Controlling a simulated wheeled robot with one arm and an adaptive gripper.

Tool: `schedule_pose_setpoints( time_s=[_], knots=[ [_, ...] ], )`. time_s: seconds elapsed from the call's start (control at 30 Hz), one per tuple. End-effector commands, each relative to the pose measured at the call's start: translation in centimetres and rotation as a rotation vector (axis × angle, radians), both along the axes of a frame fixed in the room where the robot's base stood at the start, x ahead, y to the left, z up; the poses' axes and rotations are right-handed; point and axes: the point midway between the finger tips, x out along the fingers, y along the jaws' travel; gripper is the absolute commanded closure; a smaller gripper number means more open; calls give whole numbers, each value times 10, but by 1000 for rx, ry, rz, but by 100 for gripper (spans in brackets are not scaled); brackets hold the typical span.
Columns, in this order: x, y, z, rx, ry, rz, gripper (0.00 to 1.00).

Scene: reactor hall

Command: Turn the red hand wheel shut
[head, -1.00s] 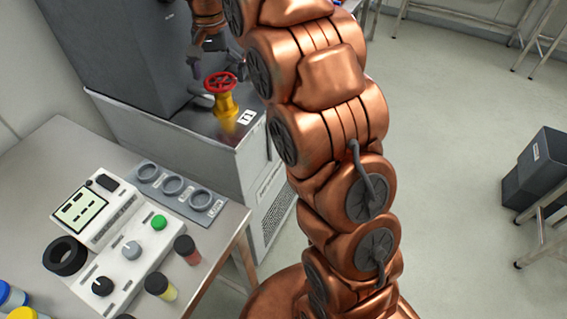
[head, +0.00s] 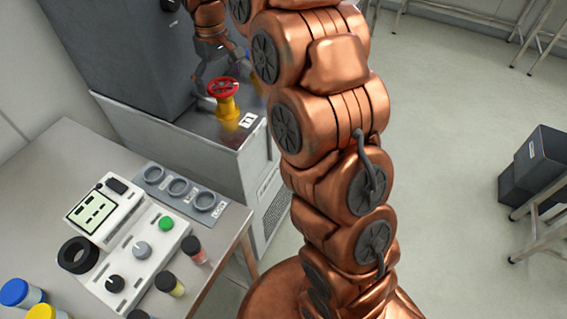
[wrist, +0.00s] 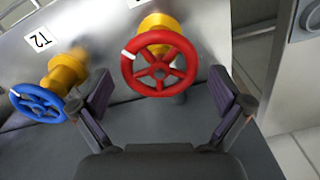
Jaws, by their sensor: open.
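The red hand wheel (head: 222,87) sits on a yellow valve body (head: 227,108) on top of a grey cabinet in the head view. In the wrist view the red hand wheel (wrist: 158,64) faces me, with a white mark on its upper left rim. I cannot tell whether a finger touches the rim.
A blue hand wheel (wrist: 38,104) on a yellow valve stands left of my gripper, by a T2 label (wrist: 41,40). A tall dark cabinet (head: 125,50) rises beside the valve. A table with a control panel (head: 125,240) and jars stands at the front left.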

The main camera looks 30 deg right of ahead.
Motion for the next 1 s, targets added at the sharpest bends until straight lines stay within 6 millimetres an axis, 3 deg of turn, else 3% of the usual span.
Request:
schedule_pose_setpoints(
  time_s=[0.63, 1.0],
  knots=[
    [0, 2, 4, 2, -3, 497, 0],
    [1, 1, 35, -1, -4, 497, 0]
  ],
)
